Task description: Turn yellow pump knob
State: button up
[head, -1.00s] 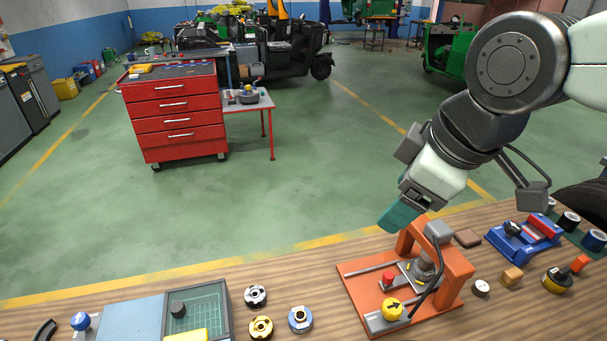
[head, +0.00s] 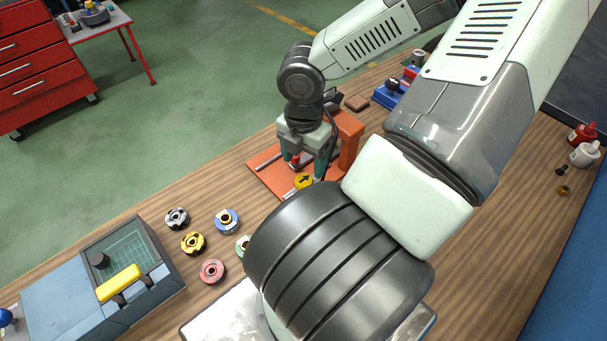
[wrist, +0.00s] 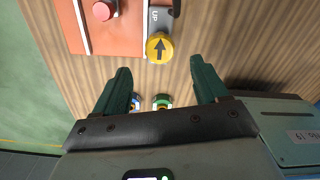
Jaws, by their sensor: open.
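The yellow pump knob (head: 303,181) is round with a black arrow and sits at the near corner of the orange pump stand (head: 262,173). In the wrist view the knob (wrist: 159,47) is on a grey plate marked "UP", and its arrow points to the picture's top, toward that mark. My gripper (head: 306,168) is over the stand, close to the knob. In the wrist view my gripper (wrist: 159,70) is open and empty, its dark green fingers apart on either side of the knob's line, with the knob just beyond the tips. The height gap is unclear.
A red button (wrist: 104,10) is beside the knob on the stand. The stand's upright orange frame (head: 350,140) is close to my gripper. Several coloured round parts (head: 193,243) and a grey-blue case (head: 75,300) lie to the left. A blue vise-like fixture (head: 386,97) stands behind.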

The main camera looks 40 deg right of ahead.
aim_at(303, 180)
notch_tip(303, 180, down, 6)
jog(key=shift+f, duration=0.15)
jog(key=shift+c, duration=0.2)
jog(key=c, duration=1)
